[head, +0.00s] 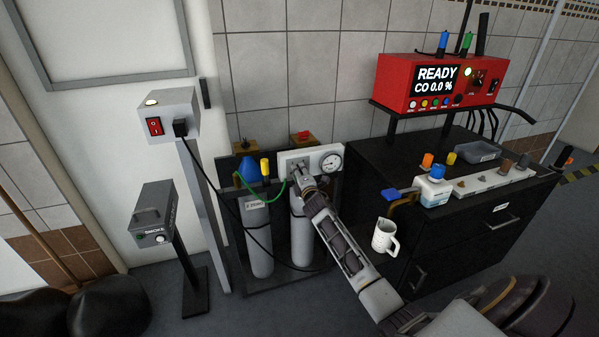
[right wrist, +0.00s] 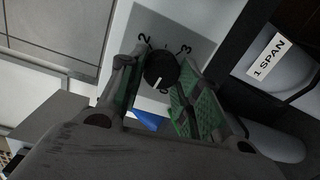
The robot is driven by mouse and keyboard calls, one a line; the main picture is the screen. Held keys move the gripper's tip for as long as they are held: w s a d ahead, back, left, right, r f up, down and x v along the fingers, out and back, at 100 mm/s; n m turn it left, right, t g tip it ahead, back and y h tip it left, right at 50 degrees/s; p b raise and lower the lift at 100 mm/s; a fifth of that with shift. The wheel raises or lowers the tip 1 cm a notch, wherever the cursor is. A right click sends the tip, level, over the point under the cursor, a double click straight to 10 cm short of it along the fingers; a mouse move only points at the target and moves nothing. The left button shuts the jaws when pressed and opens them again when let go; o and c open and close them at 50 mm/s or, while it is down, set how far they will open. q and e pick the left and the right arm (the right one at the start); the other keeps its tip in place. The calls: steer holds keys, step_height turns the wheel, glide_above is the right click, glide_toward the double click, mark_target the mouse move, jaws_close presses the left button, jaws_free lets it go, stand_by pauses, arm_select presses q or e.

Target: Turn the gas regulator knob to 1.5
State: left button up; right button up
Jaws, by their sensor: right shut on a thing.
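The gas regulator panel (head: 311,153) is a pale plate above the gas cylinders, with a round gauge (head: 331,163) at its right; its reading is too small to tell. My right gripper (head: 297,172) reaches the left part of this panel. In the right wrist view the black round knob (right wrist: 160,67) sits between the green-padded fingers of my right gripper (right wrist: 164,92), which are shut on it. Marks 2 and 3 show on the scale plate; another mark is partly hidden. The knob's white pointer line points down in that view. My left gripper is out of view.
Two grey cylinders (head: 258,240) stand in a dark rack, with a green hose and a blue cap (head: 247,172) beside the panel. At right, a black cabinet (head: 465,235) carries a red CO analyser (head: 412,84). A white jug (head: 385,237) stands near my right arm.

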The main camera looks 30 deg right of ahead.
steer(key=m+p, duration=0.2)
steer(key=m, duration=0.2)
steer(key=m+y+p, duration=0.1)
steer(key=m+p, duration=0.2)
steer(key=m, duration=0.2)
steer(key=m+p, duration=0.3)
steer(key=m, duration=0.1)
steer(key=shift+s+d+r, duration=0.1)
steer(key=shift+d+r, duration=0.15)
steer(key=shift+r, duration=0.05)
steer(key=shift+m+y+p, duration=0.3)
steer(key=shift+m+p, duration=0.25)
steer(key=shift+m, duration=0.25)
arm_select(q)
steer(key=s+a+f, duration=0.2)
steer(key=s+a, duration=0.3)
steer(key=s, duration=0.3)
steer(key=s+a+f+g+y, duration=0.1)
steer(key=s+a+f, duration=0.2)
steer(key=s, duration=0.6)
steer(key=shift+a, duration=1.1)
arm_select(e)
steer(key=shift+f+m, duration=0.1)
steer(key=shift+m, duration=0.5)
steer(key=o, duration=1)
